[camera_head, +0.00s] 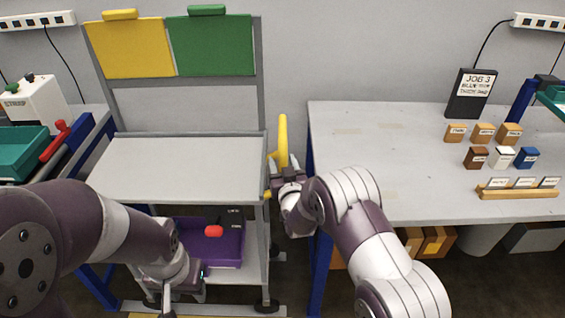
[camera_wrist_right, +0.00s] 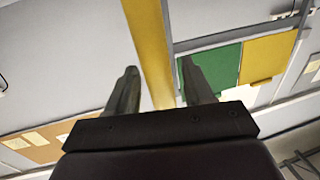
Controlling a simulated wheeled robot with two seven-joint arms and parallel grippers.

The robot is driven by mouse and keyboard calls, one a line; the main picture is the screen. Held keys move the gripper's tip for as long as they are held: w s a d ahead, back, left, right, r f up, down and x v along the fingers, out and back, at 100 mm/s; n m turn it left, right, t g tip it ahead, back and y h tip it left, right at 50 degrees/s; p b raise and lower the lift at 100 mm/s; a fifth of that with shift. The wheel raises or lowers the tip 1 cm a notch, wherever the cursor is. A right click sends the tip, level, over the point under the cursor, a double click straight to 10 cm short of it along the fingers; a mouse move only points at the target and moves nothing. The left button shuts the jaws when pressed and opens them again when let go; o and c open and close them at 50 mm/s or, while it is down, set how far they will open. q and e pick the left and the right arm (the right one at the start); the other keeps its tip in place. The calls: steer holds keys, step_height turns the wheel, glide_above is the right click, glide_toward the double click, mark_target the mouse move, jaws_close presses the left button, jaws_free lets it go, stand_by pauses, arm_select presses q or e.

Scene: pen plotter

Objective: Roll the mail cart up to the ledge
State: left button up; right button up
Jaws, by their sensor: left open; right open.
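The grey cart (camera_head: 180,160) stands left of centre in the head view, with a flat, empty top shelf and a lower shelf. A yellow upright handle (camera_head: 282,140) is at its right side. My right gripper (camera_head: 284,172) is open at the handle's lower part. In the right wrist view the yellow bar (camera_wrist_right: 147,40) runs between the open fingers (camera_wrist_right: 160,78); contact cannot be told. My left gripper (camera_head: 180,288) is open, low in front of the cart, with its fingertips partly out of sight. I cannot tell which edge is the ledge.
A purple bin (camera_head: 222,248) with a red knob sits on the lower shelf. Yellow (camera_head: 130,48) and green (camera_head: 210,45) panels stand behind the top shelf. A grey worktable (camera_head: 400,200) with small boxes is at right. A bench with a teal tray (camera_head: 22,150) is at left.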

steer(key=shift+w, duration=0.1)
jaws_close()
steer(key=shift+a+f+b, duration=0.1)
steer(key=shift+a+b, duration=0.35)
steer(key=shift+a, duration=0.1)
arm_select(q)
step_height(320, 180, down, 6)
steer(key=a+b, duration=0.2)
steer(key=b, duration=0.3)
steer(key=shift+f+b, duration=0.25)
steer(key=shift+b, duration=0.1)
arm_select(e)
steer(key=a, duration=1.5)
steer(key=shift+a, duration=0.35)
